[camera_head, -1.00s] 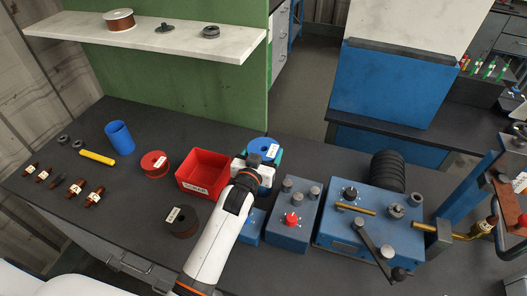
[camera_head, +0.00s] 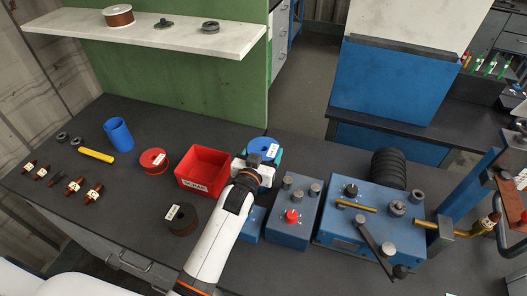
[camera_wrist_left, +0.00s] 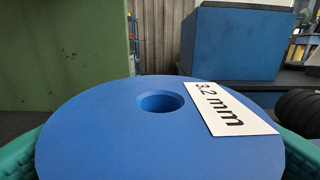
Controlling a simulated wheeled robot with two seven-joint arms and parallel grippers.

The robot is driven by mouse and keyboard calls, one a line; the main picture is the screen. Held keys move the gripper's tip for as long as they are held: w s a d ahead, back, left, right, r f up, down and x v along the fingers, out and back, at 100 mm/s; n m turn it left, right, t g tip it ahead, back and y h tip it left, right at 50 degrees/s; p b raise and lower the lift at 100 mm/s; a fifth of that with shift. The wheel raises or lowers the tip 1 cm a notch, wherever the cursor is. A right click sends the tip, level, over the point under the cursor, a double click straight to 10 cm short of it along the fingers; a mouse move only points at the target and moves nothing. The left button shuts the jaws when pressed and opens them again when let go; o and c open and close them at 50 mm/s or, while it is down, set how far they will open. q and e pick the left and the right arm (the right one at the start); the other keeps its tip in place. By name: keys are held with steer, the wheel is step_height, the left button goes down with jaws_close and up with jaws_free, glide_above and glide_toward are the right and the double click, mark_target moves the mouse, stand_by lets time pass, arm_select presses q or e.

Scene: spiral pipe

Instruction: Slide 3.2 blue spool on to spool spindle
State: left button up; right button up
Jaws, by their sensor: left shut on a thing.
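The blue spool (camera_head: 262,145) with a white label is at the back edge of the bench, right of the red bin. In the left wrist view the spool (camera_wrist_left: 90,120) fills the lower half, its flat face and centre hole showing and its label reading 3.2 mm. My left gripper (camera_head: 264,156) is shut on the spool, with teal fingers on both sides of its rim. Its white arm reaches in from below and covers part of the bench. I cannot make out the spool spindle for certain. My right gripper is not in view.
A red bin (camera_head: 203,172) stands just left of the gripper. Blue control boxes (camera_head: 293,215) and a blue machine with a crank (camera_head: 368,230) stand to the right. A dark spool (camera_head: 182,220), red spool (camera_head: 154,161) and blue cup (camera_head: 118,134) are on the left.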

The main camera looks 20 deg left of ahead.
arm_select(q)
steer(key=shift+f+b, duration=0.4)
steer(key=shift+f, duration=0.1)
steer(key=shift+f+b, duration=1.45)
steer(key=shift+f, duration=0.7)
steer(key=o, duration=1.5)
steer(key=shift+o, duration=0.6)
steer(key=shift+s+f, duration=0.15)
steer(key=shift+f, duration=0.1)
steer(key=s, duration=0.4)
steer(key=s+r, duration=0.1)
steer(key=s, duration=0.2)
steer(key=s+r+b, duration=0.1)
steer(key=s, duration=0.3)
steer(key=shift+s+a+r, duration=0.1)
steer(key=shift+s+a, duration=0.1)
steer(key=shift+s, duration=0.15)
steer(key=shift+s, duration=0.1)
